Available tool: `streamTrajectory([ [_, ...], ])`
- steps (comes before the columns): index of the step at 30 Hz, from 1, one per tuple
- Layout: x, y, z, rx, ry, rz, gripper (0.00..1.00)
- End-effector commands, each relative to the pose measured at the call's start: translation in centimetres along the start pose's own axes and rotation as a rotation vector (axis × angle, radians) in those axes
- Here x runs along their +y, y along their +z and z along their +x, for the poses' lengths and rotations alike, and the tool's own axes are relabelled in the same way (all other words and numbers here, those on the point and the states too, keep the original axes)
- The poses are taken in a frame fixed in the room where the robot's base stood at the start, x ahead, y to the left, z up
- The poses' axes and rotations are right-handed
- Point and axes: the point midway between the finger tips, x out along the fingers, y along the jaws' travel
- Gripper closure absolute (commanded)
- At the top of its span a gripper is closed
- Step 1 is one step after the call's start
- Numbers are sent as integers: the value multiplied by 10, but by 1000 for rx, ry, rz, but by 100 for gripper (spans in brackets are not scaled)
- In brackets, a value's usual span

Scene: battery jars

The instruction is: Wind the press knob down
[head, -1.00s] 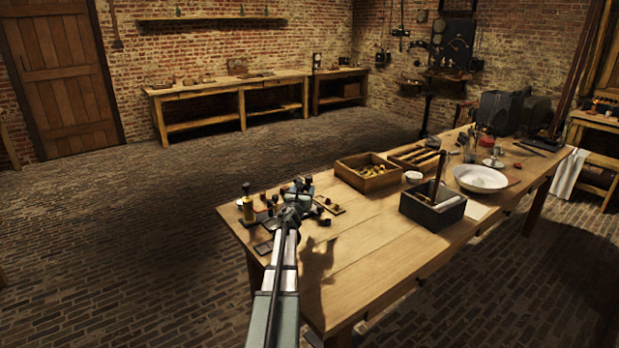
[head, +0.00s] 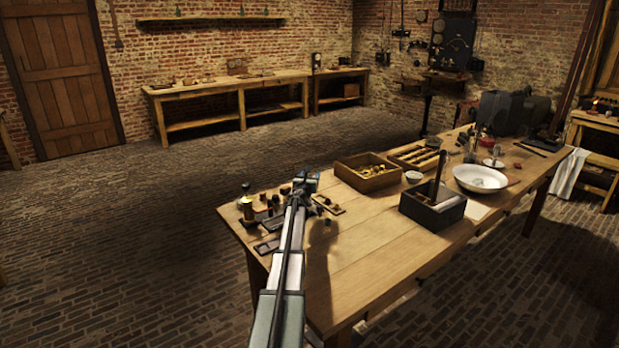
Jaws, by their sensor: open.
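A small brass press (head: 248,209) stands upright near the left end of the wooden table, with a knob (head: 246,188) on top. The knob is small in this view, and how far it is wound cannot be told. My gripper (head: 306,181) is to the right of the press and apart from it, above the small parts on the table. It is open and looks empty. My own arm hides part of the table's left end and some of the small parts there.
Small brass and dark parts (head: 328,205) lie around my gripper. Further right are a wooden box of brass pieces (head: 347,186), a dark box (head: 455,214) with an upright rod, and a white basin (head: 481,187). The table's front middle (head: 365,262) is clear.

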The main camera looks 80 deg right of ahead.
Motion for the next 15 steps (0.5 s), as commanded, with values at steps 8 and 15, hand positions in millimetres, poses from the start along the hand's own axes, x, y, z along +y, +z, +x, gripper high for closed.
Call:
streamTrajectory([
  [8,0,0,0,0,0,0,46],
  [15,0,0,-1,0,0,0,69],
])
